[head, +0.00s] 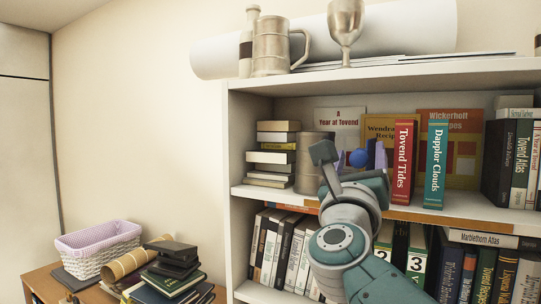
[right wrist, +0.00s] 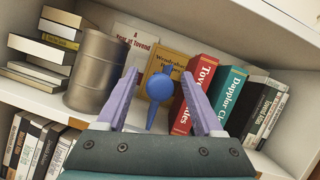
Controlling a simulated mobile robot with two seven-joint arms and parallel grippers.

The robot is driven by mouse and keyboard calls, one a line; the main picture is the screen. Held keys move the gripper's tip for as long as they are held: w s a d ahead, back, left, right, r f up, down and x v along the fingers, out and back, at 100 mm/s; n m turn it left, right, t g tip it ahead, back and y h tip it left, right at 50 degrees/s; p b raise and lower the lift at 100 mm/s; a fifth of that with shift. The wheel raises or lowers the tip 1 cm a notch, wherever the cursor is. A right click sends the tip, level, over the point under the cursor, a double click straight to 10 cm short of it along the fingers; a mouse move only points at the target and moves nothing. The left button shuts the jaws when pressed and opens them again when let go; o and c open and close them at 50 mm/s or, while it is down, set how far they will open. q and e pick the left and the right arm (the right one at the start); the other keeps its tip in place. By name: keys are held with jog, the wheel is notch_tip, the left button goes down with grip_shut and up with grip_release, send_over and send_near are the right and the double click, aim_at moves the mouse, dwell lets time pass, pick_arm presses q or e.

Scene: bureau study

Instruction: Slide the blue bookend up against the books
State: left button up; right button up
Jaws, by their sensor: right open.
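The blue bookend (head: 358,158) stands on the middle shelf, left of the upright red book (head: 403,160) and teal book (head: 436,163). Its round blue knob (right wrist: 159,88) shows in the right wrist view; in the head view my arm hides its lower part. A gap shows between bookend and red book (right wrist: 203,70). My right gripper (right wrist: 158,77) is open, its lilac fingers on either side of the bookend in the picture. The right finger lies in front of the red book's edge. Contact cannot be told. My left gripper is not in view.
A metal canister (head: 311,160) and a stack of lying books (head: 272,152) stand left of the bookend. Larger books, one yellow (head: 388,128), lean at the back. The upper board (head: 400,72) overhangs; more books fill the shelf below.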

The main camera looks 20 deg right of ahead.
jog(key=shift+c, duration=0.4)
grip_shut()
dwell(0.9)
